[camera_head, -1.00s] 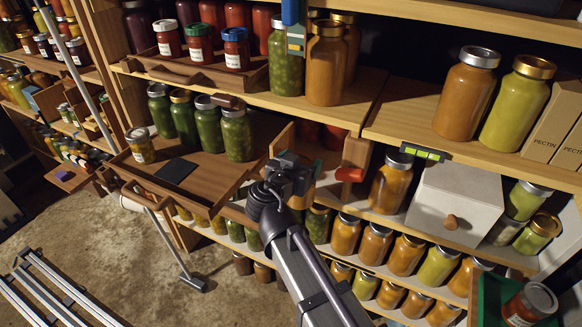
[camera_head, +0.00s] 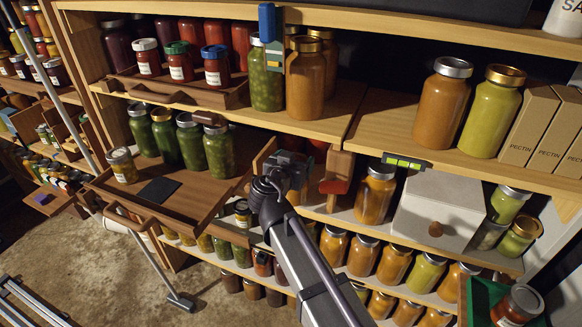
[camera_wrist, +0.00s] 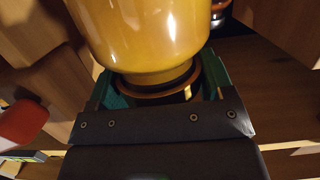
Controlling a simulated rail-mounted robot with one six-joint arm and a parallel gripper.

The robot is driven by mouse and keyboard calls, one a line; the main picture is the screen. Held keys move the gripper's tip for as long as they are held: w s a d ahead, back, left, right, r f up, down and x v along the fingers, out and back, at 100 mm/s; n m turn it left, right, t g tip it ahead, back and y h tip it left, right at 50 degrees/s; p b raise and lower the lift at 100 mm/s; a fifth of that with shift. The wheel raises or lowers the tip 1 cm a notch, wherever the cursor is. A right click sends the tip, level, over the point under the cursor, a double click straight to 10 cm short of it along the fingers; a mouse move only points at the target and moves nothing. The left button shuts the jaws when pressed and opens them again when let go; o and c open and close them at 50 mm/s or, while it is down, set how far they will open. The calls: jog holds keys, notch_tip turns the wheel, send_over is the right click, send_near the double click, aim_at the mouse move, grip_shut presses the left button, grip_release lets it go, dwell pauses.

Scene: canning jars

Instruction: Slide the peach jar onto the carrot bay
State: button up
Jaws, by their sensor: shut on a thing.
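My gripper (camera_head: 290,172) is at the middle shelf opening, right of the pulled-out wooden tray. In the wrist view its green-lined jaws (camera_wrist: 160,88) are shut around the neck and lid of a yellow-orange jar (camera_wrist: 145,35), which looks like the peach jar. The jar's far end is cut off by the frame. In the head view my gripper and arm hide most or all of it. No label for the carrot bay is readable. Jars with orange contents (camera_head: 362,255) stand in the lower row, but I cannot tell which bay is meant.
A wooden block with a red handle (camera_head: 334,187) is just right of my gripper; red also shows at the wrist view's left edge (camera_wrist: 22,122). Left is the tray (camera_head: 195,190) with green jars (camera_head: 190,140). Right are an orange jar (camera_head: 374,195) and white box (camera_head: 438,210).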

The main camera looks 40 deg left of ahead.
jog(key=shift+r+x, duration=0.25)
jog(key=shift+x, duration=1)
jog(key=shift+r+x, duration=0.2)
jog(key=shift+x, duration=1.05)
jog(key=shift+f+b, duration=0.35)
jog(key=shift+b, duration=0.05)
jog(key=shift+f+b, duration=0.3)
jog(key=o, duration=1.9)
jog(key=shift+c, duration=0.2)
jog(key=p, duration=0.2)
send_near(299, 154)
jog(key=shift+w+a+f, duration=0.15)
jog(key=shift+w+f, duration=0.5)
jog(key=shift+w, duration=0.05)
